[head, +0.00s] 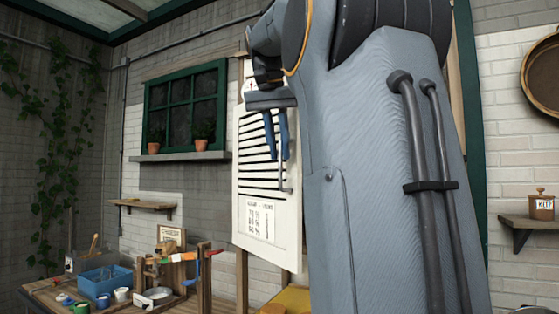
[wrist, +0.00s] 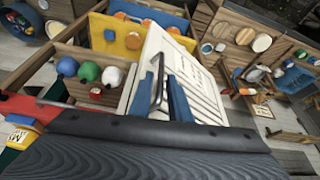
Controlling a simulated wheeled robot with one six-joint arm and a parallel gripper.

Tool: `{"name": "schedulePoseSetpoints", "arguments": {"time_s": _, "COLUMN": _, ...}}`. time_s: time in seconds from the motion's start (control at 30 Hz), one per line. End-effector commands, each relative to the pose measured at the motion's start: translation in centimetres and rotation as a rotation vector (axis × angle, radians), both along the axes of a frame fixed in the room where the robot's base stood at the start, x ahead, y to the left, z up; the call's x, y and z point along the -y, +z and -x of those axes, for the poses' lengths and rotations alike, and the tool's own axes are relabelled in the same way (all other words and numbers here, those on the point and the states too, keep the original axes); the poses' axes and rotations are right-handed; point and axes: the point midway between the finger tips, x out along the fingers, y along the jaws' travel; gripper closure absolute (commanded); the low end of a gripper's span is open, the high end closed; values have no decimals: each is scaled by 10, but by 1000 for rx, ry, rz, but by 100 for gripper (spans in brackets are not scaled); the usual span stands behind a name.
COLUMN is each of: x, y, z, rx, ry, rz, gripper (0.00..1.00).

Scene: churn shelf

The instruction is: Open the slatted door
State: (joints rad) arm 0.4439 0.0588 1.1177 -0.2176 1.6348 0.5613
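The white slatted door (head: 258,182) stands upright in the middle of the head view, with a printed paper on its lower part. In the wrist view the door (wrist: 188,78) juts out at an angle beside the open cupboard shelves, so it appears ajar. A thin grey bar handle (wrist: 158,82) is on its face. My gripper (head: 278,152) is in front of the door, with its two blue fingers apart. In the wrist view the fingers appear on either side of the handle; contact cannot be told. My arm hides the area right of the door.
A workbench with a blue tub (head: 104,280) and small pots stands at lower left in the head view. A small wall shelf (head: 527,221) is at right.

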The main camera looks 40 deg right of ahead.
Motion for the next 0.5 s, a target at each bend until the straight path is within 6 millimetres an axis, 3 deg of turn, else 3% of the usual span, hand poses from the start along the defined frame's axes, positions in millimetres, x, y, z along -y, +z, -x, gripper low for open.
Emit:
{"name": "schedulePoseSetpoints", "arguments": {"time_s": 0.2, "x": 8, "y": -25, "z": -5, "rx": 0, "ry": 2, "rz": -1, "gripper": 83}}
{"name": "schedulePoseSetpoints", "arguments": {"time_s": 0.5, "x": 10, "y": -36, "z": -9, "rx": 2, "ry": 5, "rz": 0, "gripper": 83}}
